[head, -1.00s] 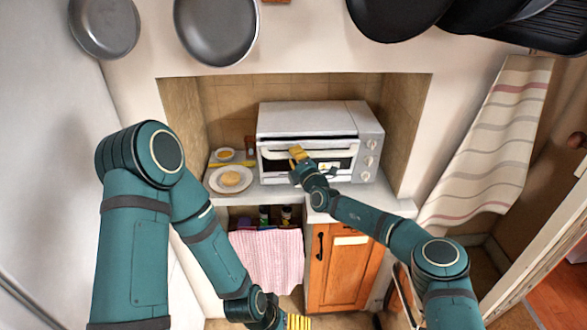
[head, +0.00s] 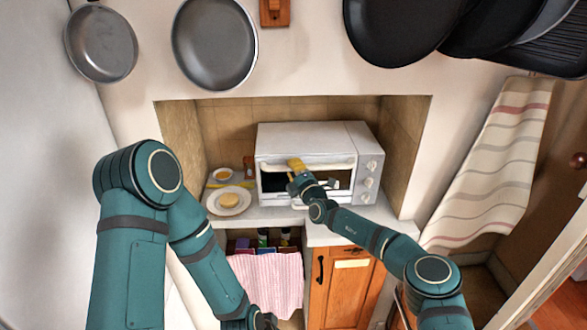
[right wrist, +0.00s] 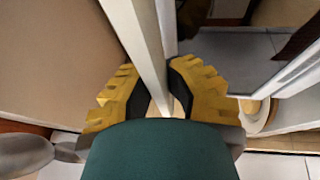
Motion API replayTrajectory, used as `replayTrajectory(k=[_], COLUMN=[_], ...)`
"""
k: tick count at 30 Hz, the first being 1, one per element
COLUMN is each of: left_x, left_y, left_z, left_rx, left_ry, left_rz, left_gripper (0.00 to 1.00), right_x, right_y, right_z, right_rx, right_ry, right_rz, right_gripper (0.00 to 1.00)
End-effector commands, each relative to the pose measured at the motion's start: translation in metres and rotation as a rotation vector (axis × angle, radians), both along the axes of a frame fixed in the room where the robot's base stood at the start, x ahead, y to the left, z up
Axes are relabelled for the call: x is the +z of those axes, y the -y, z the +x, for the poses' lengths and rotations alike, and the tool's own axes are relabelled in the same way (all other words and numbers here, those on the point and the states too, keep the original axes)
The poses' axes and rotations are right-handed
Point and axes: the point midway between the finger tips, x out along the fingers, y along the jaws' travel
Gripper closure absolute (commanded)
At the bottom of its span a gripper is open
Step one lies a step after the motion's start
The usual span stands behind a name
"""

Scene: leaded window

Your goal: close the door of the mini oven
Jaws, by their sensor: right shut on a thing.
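The white mini oven (head: 300,133) stands on the counter in the wall niche. Its door, with a white handle bar (head: 335,166) along the top edge, looks near upright, with dark glass or interior below the bar. I cannot tell whether a gap is left at its top.
A plate with a round yellow food (head: 229,200) and a small bowl (head: 223,175) stand left of the oven. A pink striped towel (head: 268,285) hangs below the counter beside a wooden cabinet (head: 335,285). Pans (head: 215,45) hang above.

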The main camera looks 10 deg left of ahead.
Motion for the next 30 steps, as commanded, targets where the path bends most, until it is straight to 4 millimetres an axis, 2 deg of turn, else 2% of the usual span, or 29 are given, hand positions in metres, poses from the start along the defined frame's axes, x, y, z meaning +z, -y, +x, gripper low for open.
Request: replayTrajectory(k=[1,3,17,30], left_x=[0.000,0.000,0.000,0.000], left_y=[0.000,0.000,0.000,0.000], left_z=[0.000,0.000,0.000,0.000], left_rx=[0.000,0.000,0.000,0.000], left_ry=[0.000,0.000,0.000,0.000], left_rz=[0.000,0.000,0.000,0.000], left_gripper=[0.03,0.03,0.03,0.03], right_x=[0.005,0.004,0.001,-0.007], right_y=[0.000,0.000,0.004,0.037], right_z=[0.000,0.000,-0.004,-0.044], right_rx=[-0.001,-0.002,-0.001,0.000], right_ry=[0.006,0.005,0.002,0.002], right_rz=[0.005,0.005,0.003,0.001], right_gripper=[0.74,0.54,0.54,0.54])
